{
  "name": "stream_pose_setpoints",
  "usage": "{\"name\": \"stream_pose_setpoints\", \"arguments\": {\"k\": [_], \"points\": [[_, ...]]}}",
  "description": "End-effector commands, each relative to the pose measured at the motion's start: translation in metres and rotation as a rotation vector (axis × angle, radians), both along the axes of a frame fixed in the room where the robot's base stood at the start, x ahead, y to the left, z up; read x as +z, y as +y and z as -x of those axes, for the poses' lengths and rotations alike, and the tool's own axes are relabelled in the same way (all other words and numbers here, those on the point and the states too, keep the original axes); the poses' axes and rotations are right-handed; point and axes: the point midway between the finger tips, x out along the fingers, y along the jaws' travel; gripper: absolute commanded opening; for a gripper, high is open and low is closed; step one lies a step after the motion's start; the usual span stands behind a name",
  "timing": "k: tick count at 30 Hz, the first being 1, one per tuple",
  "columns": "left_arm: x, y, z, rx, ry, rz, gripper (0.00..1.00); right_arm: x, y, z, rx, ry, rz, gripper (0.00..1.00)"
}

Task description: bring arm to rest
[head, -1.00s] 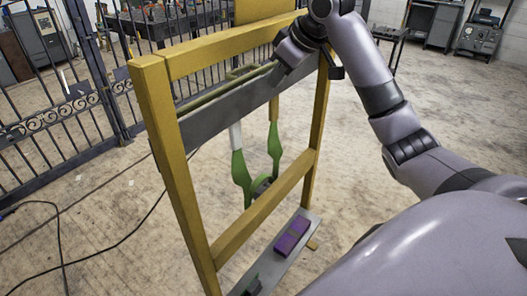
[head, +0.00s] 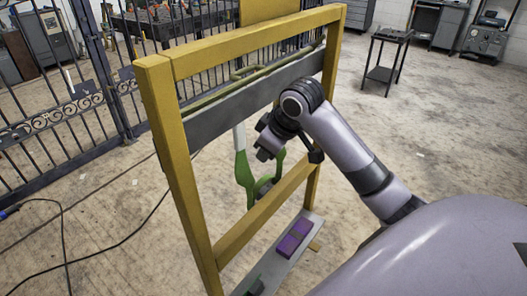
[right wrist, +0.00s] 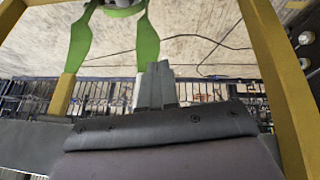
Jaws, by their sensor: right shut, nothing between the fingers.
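My right gripper (head: 263,154) is shut and empty. It hangs in front of the yellow wooden frame (head: 170,140), below the grey crossbar (head: 250,98). Its closed fingers also show in the right wrist view (right wrist: 158,84). Behind it in the head view is a green forked piece (head: 243,172), partly hidden by the gripper. I cannot tell how far apart they are. A green scroll-shaped rod (head: 245,72) lies along the top of the crossbar. My left gripper is not in view.
A grey shelf (head: 262,266) at the frame's foot carries a purple block (head: 294,238). A black iron gate (head: 45,130) stands behind on the left. A small dark table (head: 385,62) stands at the back right. The floor right of the frame is open.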

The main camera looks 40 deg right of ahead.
Motion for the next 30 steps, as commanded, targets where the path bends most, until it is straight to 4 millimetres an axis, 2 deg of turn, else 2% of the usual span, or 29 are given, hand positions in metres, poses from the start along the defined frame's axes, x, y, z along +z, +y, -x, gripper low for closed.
{"name": "stream_pose_setpoints", "arguments": {"k": [8,11,14,20,26,30], "points": [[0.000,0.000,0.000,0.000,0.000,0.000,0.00,-0.004,0.002,0.002,0.000,0.001,0.000,0.00],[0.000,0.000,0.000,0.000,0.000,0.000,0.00,-0.013,0.005,0.002,-0.001,-0.002,-0.008,0.00],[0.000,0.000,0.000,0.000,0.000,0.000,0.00,-0.037,0.015,0.003,-0.004,-0.020,-0.030,0.00],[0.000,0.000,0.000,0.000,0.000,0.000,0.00,-0.112,0.045,0.019,-0.031,-0.098,-0.102,0.00],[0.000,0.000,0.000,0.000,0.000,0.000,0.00,-0.175,0.074,0.055,-0.065,-0.188,-0.166,0.00],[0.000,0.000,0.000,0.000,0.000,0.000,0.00,-0.210,0.091,0.092,-0.091,-0.251,-0.203,0.00]]}}
